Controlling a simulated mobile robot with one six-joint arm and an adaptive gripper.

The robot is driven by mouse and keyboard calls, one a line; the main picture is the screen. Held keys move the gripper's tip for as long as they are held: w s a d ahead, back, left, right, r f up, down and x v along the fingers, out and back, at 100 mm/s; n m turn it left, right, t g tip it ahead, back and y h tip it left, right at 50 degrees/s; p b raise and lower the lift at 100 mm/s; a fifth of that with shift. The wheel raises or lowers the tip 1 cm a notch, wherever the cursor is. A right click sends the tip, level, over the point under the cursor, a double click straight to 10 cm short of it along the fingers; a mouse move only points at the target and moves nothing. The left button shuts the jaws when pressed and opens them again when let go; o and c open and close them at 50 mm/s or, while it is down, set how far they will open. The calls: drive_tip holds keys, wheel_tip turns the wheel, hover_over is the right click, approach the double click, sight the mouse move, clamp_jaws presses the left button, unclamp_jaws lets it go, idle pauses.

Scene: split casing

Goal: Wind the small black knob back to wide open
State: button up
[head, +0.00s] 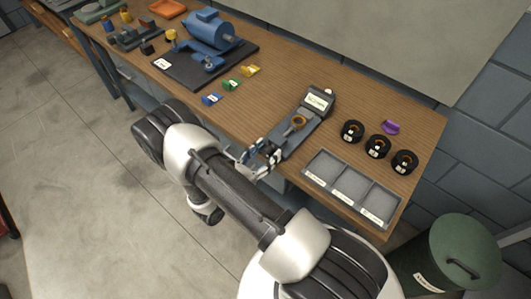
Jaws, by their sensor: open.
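A grey bench device (290,135) with a tilted display (318,101) stands near the front edge of the wooden bench, with an orange ring-shaped part (298,122) on it. My gripper (269,153) is at the front end of this device, at the bench edge. Its jaws are open. I cannot tell whether they touch the device or are around any part of it. I cannot make out the small black knob; it may be hidden by my gripper or too small to see.
Several things share the bench (270,85). A three-compartment tray (337,159) and three black round parts (377,147) are to the right, with a purple piece (391,127) behind. A blue motor (208,32) sits on a dark plate at left. A green bin (462,250) stands at lower right.

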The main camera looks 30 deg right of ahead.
drive_tip(key=c, duration=1.1)
drive_tip(key=shift+n, duration=0.3)
drive_tip(key=n, duration=0.3)
drive_tip(key=shift+n, duration=0.3)
drive_tip(key=n, duration=0.3)
drive_tip(key=shift+n, duration=0.3)
drive_tip(key=n, duration=0.3)
drive_tip(key=shift+n+p, duration=0.3)
drive_tip(key=shift+p, duration=0.05)
drive_tip(key=shift+n, duration=1.9)
